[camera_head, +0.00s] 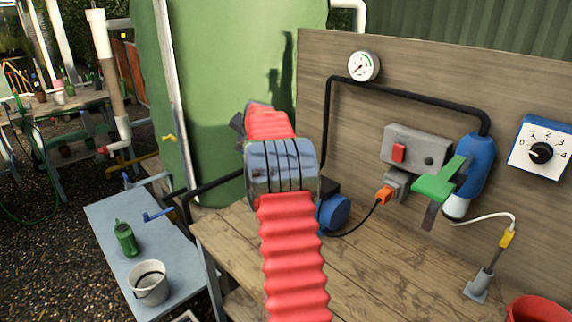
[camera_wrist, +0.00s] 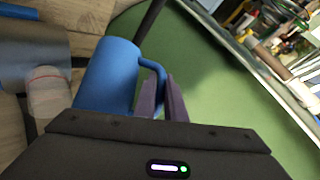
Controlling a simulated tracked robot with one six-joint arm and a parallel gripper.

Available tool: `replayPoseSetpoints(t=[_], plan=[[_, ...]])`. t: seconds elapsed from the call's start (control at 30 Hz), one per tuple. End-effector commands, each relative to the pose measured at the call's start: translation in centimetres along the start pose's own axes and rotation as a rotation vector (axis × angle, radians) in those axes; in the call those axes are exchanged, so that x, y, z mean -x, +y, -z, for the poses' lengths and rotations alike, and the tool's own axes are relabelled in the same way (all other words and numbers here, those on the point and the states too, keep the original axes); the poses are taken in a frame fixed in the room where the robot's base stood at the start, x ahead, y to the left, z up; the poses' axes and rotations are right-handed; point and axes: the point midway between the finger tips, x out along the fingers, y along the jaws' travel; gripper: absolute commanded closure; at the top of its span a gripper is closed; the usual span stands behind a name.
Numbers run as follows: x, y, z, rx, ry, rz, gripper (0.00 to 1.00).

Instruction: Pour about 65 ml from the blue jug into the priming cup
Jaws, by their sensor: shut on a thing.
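The blue jug (camera_wrist: 105,75) fills the middle left of the wrist view. Its side handle is between the purple fingers of my gripper (camera_wrist: 166,100), which are shut on it. The jug's opening and contents do not show. A pale, see-through cup-like part with a reddish band (camera_wrist: 48,88) lies left of the jug in the wrist view, apart from my fingers. It may be the priming cup, but I cannot tell for sure. In the head view my red-sleeved arm hides my gripper and the jug.
In the head view a blue round pump part (camera_head: 335,212) sits on the wooden bench (camera_head: 375,265), cabled to an orange plug (camera_head: 383,195). A large green tank (camera_head: 215,100) stands behind.

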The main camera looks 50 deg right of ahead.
Motion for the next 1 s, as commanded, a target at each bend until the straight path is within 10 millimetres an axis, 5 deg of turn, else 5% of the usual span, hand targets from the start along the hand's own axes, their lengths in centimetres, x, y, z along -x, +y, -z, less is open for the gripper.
replayPoseSetpoints(t=[1.0], plan=[[0.84,0.53,1.04,-0.064,-0.019,0.067,1.00]])
